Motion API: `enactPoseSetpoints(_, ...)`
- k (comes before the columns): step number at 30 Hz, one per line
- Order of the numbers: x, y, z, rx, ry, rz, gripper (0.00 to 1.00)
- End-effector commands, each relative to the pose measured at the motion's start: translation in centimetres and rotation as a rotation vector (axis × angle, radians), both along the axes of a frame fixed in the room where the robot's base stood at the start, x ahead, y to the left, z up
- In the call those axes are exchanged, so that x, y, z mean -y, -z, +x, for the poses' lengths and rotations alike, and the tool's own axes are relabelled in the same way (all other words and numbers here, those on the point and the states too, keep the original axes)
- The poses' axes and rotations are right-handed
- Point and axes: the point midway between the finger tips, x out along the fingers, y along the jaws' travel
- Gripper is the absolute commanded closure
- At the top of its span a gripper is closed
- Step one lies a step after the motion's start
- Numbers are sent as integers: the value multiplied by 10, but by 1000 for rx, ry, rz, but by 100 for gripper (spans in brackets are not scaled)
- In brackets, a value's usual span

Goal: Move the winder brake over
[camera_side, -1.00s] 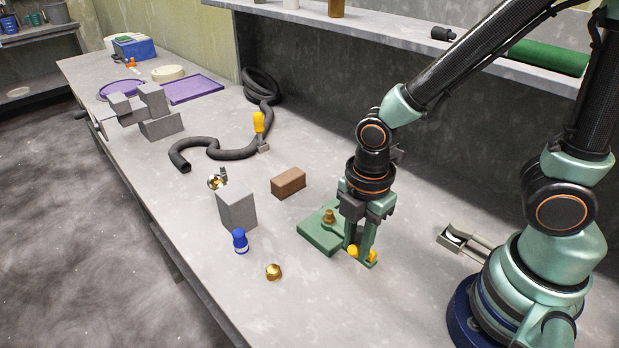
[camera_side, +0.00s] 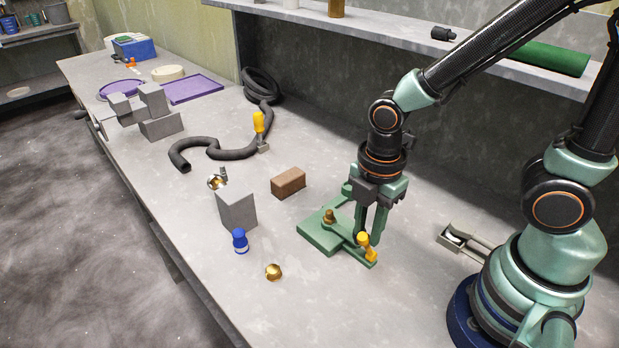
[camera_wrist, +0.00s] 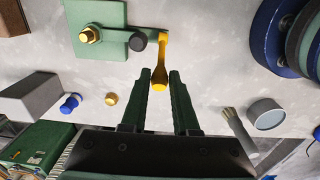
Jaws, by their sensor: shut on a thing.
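The winder brake is a green flat base (camera_side: 318,236) with a brass nut (camera_side: 329,216), a green arm, and a yellow lever (camera_side: 364,242) at the arm's near end. In the side view the lever stands up, leaning slightly. My gripper (camera_side: 369,236) points down over that end, shut on the lever. In the wrist view the lever (camera_wrist: 161,68) runs down from the top, its rounded tip between the fingertips of my gripper (camera_wrist: 159,82). The base (camera_wrist: 97,13) and a dark round knob (camera_wrist: 138,41) lie left of the lever. The fingers partly hide the contact.
A grey fixture (camera_side: 463,240) lies to the right. Bench in front is clear.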

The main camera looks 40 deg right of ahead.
Motion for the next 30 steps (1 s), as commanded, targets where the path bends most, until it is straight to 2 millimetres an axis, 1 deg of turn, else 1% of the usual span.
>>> enactPoseSetpoints(1,2,-2,4,11,4,3,100)
enactPoseSetpoints(9,18,-8,4,14,6,2,100)
enactPoseSetpoints(22,22,-9,4,15,3,1,100)
enactPoseSetpoints(30,38,-10,4,11,5,-2,100)
